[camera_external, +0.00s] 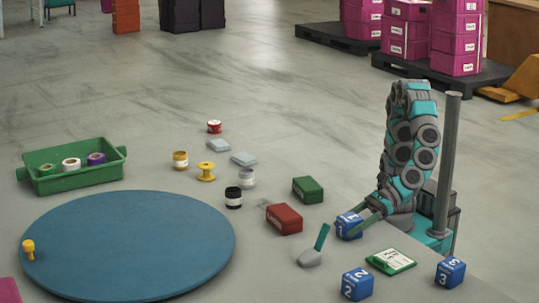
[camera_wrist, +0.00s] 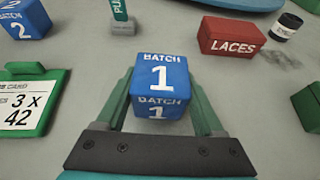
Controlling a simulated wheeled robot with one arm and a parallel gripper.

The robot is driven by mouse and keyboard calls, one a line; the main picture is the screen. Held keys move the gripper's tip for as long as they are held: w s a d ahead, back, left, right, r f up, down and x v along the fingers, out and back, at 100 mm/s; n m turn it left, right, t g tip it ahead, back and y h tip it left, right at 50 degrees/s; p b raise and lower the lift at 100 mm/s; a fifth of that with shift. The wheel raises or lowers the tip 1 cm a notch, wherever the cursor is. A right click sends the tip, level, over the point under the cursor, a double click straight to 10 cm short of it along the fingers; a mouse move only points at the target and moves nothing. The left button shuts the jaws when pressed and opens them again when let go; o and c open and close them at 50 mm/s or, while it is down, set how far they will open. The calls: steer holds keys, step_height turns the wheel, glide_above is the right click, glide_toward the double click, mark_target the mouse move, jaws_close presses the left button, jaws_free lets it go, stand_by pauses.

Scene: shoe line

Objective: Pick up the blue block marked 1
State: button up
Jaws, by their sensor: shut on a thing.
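The blue block marked 1 (camera_external: 347,226) sits at the near right of the work surface in the external view. In the wrist view the block (camera_wrist: 160,75) shows "BATCH 1" on two faces. My gripper (camera_external: 358,220) is shut on it, with one green finger on each side; the fingers also show in the wrist view (camera_wrist: 160,100). I cannot tell whether the block is lifted or still touches the surface. A blue block marked 2 (camera_external: 357,284) and a blue block marked 3 (camera_external: 450,271) stand nearer the camera.
A red "LACES" box (camera_external: 284,219) and a green box (camera_external: 308,190) lie left of my gripper. A round blue mat (camera_external: 130,245) lies left.

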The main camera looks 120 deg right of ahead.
steer(key=c, duration=0.5)
steer(key=shift+r, duration=0.1)
